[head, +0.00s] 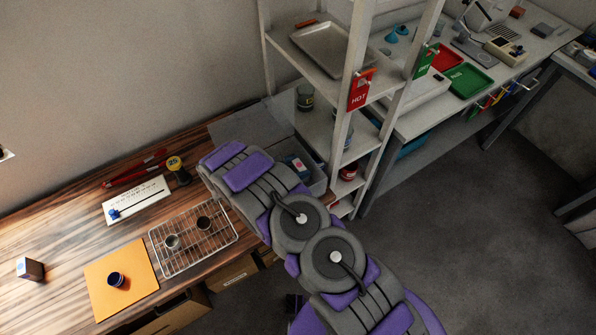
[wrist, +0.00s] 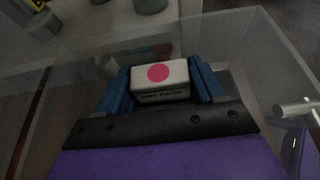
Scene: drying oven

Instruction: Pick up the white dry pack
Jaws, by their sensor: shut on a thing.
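The white dry pack (wrist: 160,76), a small box with a pink round dot on top and "DRY PACK" lettering on its front, sits between the two blue fingers of my gripper (wrist: 163,84) in the wrist view. A finger presses each side of it, and the gripper is shut on it. Clear container walls (wrist: 268,60) surround the gripper in this view. In the head view my arm reaches to a grey bin (head: 318,180) beside the shelf. A small blue and white patch shows in the bin; I cannot tell whether it is gripper or contents.
A wooden bench (head: 60,235) at left holds a wire rack (head: 185,255) with two cups, an orange mat (head: 100,280) and a white board (head: 135,200). A white shelf unit (head: 350,100) stands close on the right of the bin. Floor at right is clear.

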